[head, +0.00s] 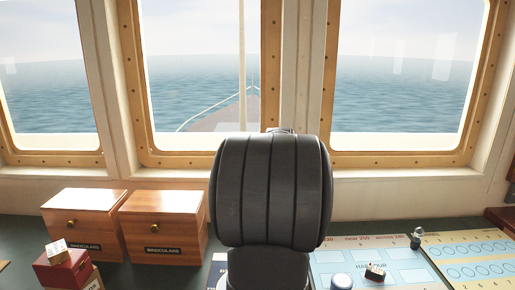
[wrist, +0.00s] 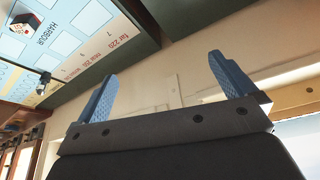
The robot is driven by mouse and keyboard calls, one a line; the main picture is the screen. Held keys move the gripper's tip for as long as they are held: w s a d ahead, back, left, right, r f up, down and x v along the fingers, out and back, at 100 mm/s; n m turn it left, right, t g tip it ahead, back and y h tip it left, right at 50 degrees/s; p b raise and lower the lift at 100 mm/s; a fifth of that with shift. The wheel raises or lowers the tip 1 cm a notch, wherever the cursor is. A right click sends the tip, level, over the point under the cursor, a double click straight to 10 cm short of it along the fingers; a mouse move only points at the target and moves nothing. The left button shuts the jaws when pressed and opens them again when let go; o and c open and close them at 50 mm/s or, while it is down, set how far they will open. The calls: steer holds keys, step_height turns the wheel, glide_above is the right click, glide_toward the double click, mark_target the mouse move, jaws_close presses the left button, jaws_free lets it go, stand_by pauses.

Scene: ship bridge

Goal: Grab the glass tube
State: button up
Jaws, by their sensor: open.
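I cannot make out a glass tube in either view. My gripper (wrist: 163,66) shows in the wrist view with its two blue fingers wide apart and nothing between them. Beyond the fingers is the pale wall, with the edge of the dark counter above it in the picture. In the head view my dark ribbed arm stands in the middle and hides the counter behind it. My fingers do not show there.
Two wooden binoculars boxes (head: 83,221) (head: 162,226) stand at left, with a small red box (head: 66,271) in front. A harbour chart board (head: 408,276) at right bears a small black-and-white block (head: 375,272), a round pale item (head: 341,282) and a small grey item (head: 416,239).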

steer(key=c, duration=1)
steer(key=m+t+h, duration=0.4)
steer(key=m+h, duration=0.3)
steer(key=h, duration=0.2)
glide_toward(418, 233)
steer(key=x, duration=0.6)
steer(key=shift+w+d, duration=0.1)
steer(key=shift+d, duration=0.15)
steer(key=shift+x, duration=2.55)
